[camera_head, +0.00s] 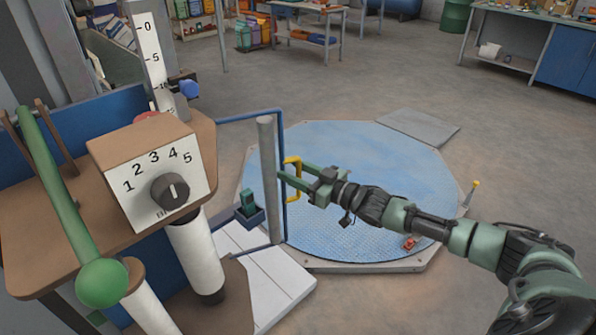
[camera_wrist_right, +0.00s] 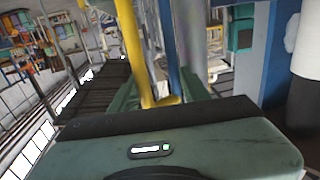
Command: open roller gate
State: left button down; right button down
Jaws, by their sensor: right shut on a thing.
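The gate is a thin blue frame (camera_head: 284,215) with a yellow D-shaped handle (camera_head: 297,161) on its upright bar. The gate stands at the edge of the round blue platform, beside a grey vertical post (camera_head: 268,170). My right gripper (camera_head: 291,178) reaches in from the right and is shut on the yellow handle. In the right wrist view the yellow handle (camera_wrist_right: 133,50) runs down between the green fingers, with the blue bar (camera_wrist_right: 169,45) just beyond it. The fingers hide part of the handle. My left gripper is not in view.
A machine with a numbered dial (camera_head: 170,190) and a green lever (camera_head: 55,180) with a ball knob fills the left side. A round blue platform (camera_head: 380,150) lies on the floor behind my right arm. Open floor lies to the right; workbenches stand far back.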

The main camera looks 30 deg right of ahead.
jog(key=c, duration=1.4)
grip_release()
jog(key=shift+a+f, duration=0.1)
jog(key=shift+a, duration=0.6)
jog(key=d+v, duration=0.1)
jog(key=v, duration=0.7)
jog(key=shift+w, duration=0.15)
jog(key=shift+d, duration=0.15)
